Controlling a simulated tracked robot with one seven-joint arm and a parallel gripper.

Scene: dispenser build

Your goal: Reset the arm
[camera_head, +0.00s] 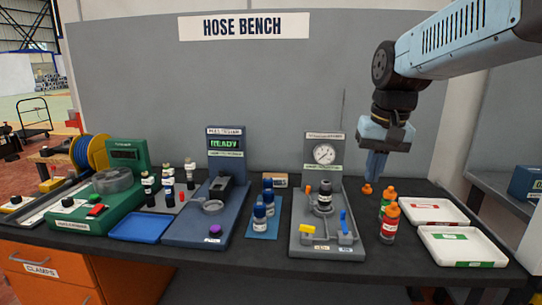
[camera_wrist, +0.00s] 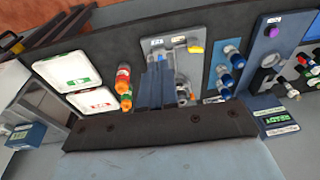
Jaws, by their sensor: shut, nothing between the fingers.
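My gripper (camera_head: 373,177) hangs from my blue arm at the right, pointing down above the back of the bench, right of the gauge station. Its fingers are together and hold nothing. In the wrist view the fingers (camera_wrist: 155,84) point at the grey gauge station (camera_wrist: 183,45). In the head view this station (camera_head: 300,243) carries a round gauge (camera_head: 324,153), a dark fitting, a yellow block and a blue lever. A small orange thing (camera_head: 366,190) shows just below the fingertips; whether they touch it is unclear.
Bottles with orange caps (camera_head: 390,222) stand close to the right of the gauge station. Two white trays (camera_head: 463,246) lie at the right end. Blue-capped bottles (camera_head: 260,217), a blue READY station (camera_head: 187,238) and a green machine (camera_head: 77,225) stand to the left. A grey wall panel rises behind.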

